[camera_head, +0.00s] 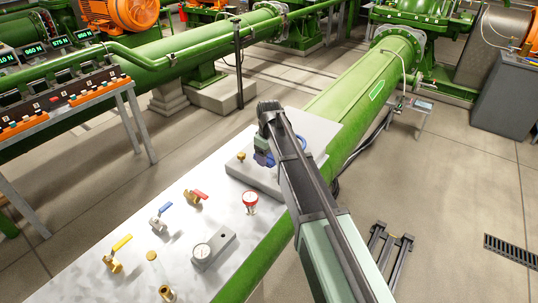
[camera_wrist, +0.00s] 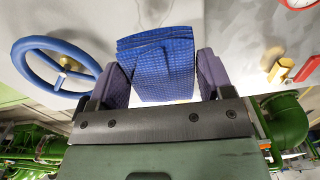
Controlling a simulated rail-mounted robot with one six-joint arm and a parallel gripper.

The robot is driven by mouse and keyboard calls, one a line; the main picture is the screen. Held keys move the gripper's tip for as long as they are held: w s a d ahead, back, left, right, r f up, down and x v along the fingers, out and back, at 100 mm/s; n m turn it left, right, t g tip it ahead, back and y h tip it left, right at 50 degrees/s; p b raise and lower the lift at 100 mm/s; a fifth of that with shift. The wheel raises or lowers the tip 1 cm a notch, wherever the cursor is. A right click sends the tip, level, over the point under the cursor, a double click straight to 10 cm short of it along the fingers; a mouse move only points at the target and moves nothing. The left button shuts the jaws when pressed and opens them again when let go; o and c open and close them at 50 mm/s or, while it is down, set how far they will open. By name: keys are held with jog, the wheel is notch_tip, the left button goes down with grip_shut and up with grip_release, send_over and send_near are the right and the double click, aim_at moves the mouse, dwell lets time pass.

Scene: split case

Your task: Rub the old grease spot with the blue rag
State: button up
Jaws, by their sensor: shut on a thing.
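My gripper (camera_wrist: 160,82) is shut on the blue rag (camera_wrist: 156,62), a folded textured cloth that sticks out between the two purple fingers in the wrist view. In the head view my gripper (camera_head: 264,157) is low over the grey raised plate (camera_head: 318,126) at the far end of the metal bench, and my arm covers part of the plate. I cannot tell whether the rag touches the plate. I cannot pick out the grease spot for certain; the plate's surface shows uneven grey patches in the wrist view, and some of it is hidden behind the rag.
A blue handwheel (camera_wrist: 56,66) stands left of the rag in the wrist view. A red gauge (camera_head: 250,198) and a brass fitting (camera_head: 241,156) are close by. Several valves and a dial block (camera_head: 212,247) stand on the bench (camera_head: 140,225). A green pipe (camera_head: 360,88) runs behind.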

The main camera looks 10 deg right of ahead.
jog(key=shift+f, duration=0.1)
notch_tip(320, 180, up, 3)
jog(key=p, duration=0.3)
dwell(0.4)
